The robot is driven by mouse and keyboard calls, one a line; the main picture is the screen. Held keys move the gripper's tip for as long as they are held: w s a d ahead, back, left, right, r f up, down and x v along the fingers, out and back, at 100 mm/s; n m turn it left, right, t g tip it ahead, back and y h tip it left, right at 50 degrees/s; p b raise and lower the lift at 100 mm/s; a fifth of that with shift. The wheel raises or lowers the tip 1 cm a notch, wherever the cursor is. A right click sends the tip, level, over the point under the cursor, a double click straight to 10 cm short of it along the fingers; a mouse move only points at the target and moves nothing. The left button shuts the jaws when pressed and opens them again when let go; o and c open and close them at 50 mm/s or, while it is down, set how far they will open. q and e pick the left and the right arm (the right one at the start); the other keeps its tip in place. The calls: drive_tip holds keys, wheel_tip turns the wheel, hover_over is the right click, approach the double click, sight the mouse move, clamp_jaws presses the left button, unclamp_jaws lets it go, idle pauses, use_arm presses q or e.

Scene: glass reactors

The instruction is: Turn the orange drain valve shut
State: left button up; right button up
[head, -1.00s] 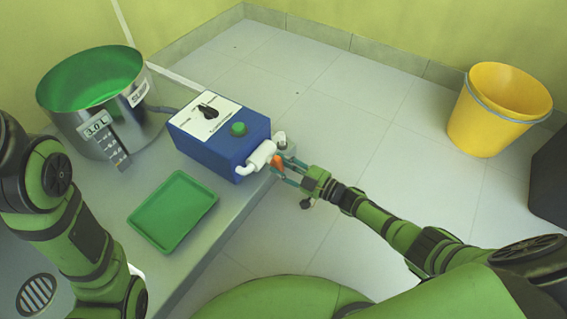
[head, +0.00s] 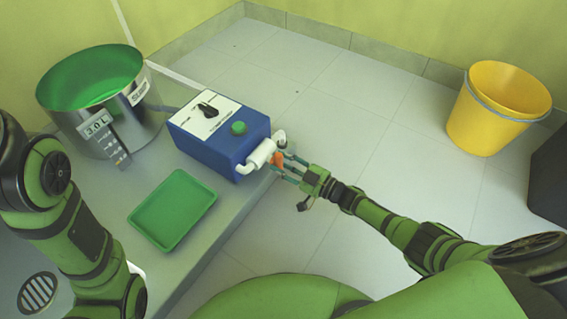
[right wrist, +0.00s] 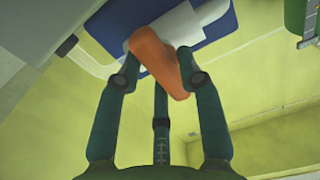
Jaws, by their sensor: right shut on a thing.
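The orange drain valve handle (head: 279,159) is on the white pipe fitting (head: 260,154) at the right side of the blue box (head: 232,148). My right gripper (head: 291,167) is shut on the orange handle from the right. In the right wrist view the orange handle (right wrist: 158,62) lies slanted between the fingers, with the white fitting (right wrist: 185,28) and the blue box behind it. My left arm (head: 75,235) shows at the left, but its gripper is out of view.
A steel pot with a green inside (head: 135,118) and a green tray (head: 174,209) stand on the grey bench (head: 235,205). A yellow bucket (head: 490,120) stands on the tiled floor at the right. The floor between bench and bucket is clear.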

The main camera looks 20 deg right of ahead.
drive_tip(key=o, duration=1.1)
drive_tip(key=shift+w+d+r, duration=0.1)
drive_tip(key=shift+w+d, duration=0.05)
drive_tip(key=shift+w, duration=0.1)
drive_tip(key=shift+s, duration=0.1)
drive_tip(key=shift+s, duration=0.1)
drive_tip(key=v, duration=1.1)
drive_tip(key=shift+s+d, duration=0.3)
drive_tip(key=shift+a, duration=0.1)
